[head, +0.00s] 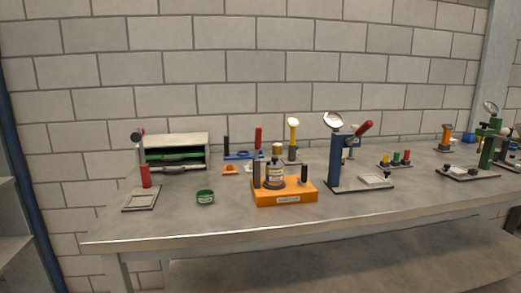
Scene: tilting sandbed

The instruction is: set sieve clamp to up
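Neither of my grippers shows in the head view. I cannot tell for certain which device is the sieve clamp, as the labels are too small to read. An orange block (284,195) near the front middle of the table has a white label, dark upright posts and a bottle-like part (275,168) with a gold top. A blue stand (335,155) to its right has a round dial (333,121) and a red lever (364,129) tilted up to the right. At the left, a small device has a red upright handle (146,177) by a flat framed plate (141,199).
Coloured knobs (396,158) and a green stand (488,150) are at the right. The table's front edge (250,233) is clear.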

